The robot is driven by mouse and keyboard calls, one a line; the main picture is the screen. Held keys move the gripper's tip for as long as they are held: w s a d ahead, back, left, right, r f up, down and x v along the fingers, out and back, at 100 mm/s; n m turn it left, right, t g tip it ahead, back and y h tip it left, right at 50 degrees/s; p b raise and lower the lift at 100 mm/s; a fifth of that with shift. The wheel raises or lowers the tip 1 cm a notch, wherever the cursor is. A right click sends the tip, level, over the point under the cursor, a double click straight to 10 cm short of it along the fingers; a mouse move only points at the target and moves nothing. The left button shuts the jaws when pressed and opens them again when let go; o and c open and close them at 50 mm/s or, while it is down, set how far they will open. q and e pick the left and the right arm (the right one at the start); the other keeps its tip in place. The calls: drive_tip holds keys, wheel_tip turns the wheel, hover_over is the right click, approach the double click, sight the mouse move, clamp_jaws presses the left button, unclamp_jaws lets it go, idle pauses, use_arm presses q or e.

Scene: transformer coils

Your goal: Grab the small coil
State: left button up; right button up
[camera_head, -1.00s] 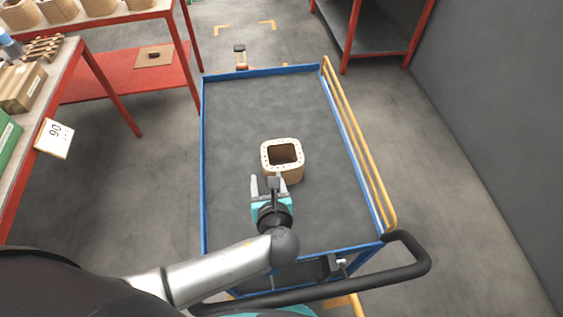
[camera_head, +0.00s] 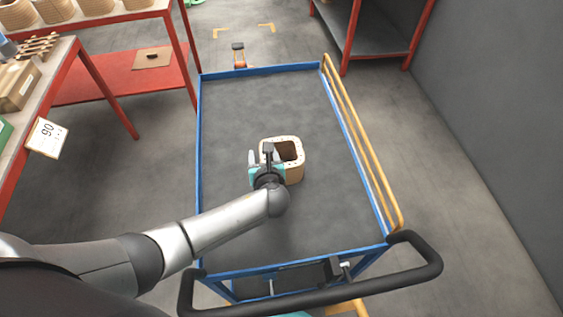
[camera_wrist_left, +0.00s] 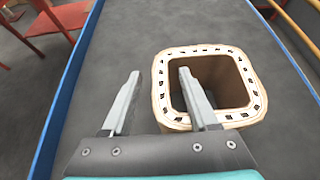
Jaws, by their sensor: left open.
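The small coil (camera_head: 292,172) is a tan, rounded-square ring with a hollow middle. It stands upright on the grey cart top (camera_head: 255,105). In the left wrist view the coil (camera_wrist_left: 245,116) shows dark marks along its top rim. My left gripper (camera_head: 259,156) is open at the coil's left side. In the left wrist view the two fingers of the gripper (camera_wrist_left: 158,95) straddle the coil's left wall, one outside to the left and one over the hollow. Contact with the wall cannot be told. My right gripper is not in view.
The cart has a blue rim (camera_head: 199,150), a yellow rail (camera_head: 360,140) on the right and a black handle (camera_head: 400,280) in front. Red-framed tables with larger coils (camera_head: 95,6) stand at the left. The cart top around the coil is clear.

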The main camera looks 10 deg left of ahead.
use_arm(q)
clamp_jaws()
idle(0.5)
idle(0.8)
drive_tip(key=shift+r, duration=0.1)
